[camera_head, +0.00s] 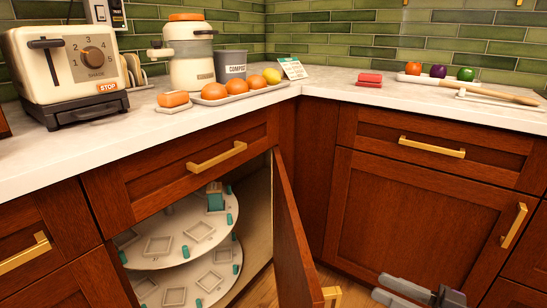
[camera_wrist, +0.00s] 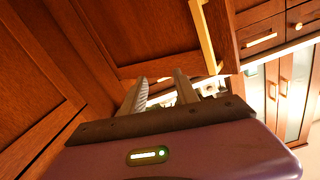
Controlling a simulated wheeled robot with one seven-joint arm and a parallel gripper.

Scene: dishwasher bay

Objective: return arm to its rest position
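My gripper (camera_head: 384,287) is low at the bottom right in the head view, in front of the closed wooden cabinet door (camera_head: 413,215). In the wrist view, the two fingers of my gripper (camera_wrist: 160,80) stand apart with a gap between them. I see nothing held between them. Wooden cabinet fronts (camera_wrist: 150,30) and a long gold handle (camera_wrist: 204,35) lie beyond the fingers. The rest of my arm is mostly out of the head view.
The corner cabinet door (camera_head: 292,235) stands open, its edge toward me. Inside is a two-tier round rack (camera_head: 185,250) with a small teal-and-tan item (camera_head: 215,197) on the upper tier. The counter (camera_head: 330,95) holds a toaster (camera_head: 75,65), tray foods and a red block (camera_head: 369,79).

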